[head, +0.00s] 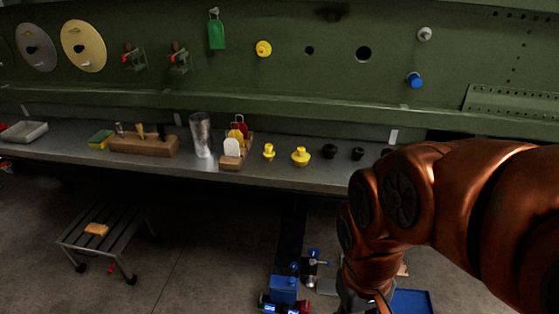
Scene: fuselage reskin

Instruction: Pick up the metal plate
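I cannot tell for certain which thing is the metal plate. A small flat grey piece (327,286) lies low in the picture beside my arm, among blue items, and is partly hidden. A riveted green panel (512,103) with rows of holes is on the wall at the right. A grey disc (36,58) and a gold disc (84,55) are on the wall at the far left. My gripper (352,300) shows only as a dark part at the bottom edge, below my copper arm. Its fingers are hidden or cut off.
A long grey shelf (310,177) carries a wooden tool block (145,146), a clear cylinder (201,134), yellow knobs (301,156) and black knobs (329,151). A slatted stool (103,233) stands lower left. A blue tray (412,302) is partly behind my arm.

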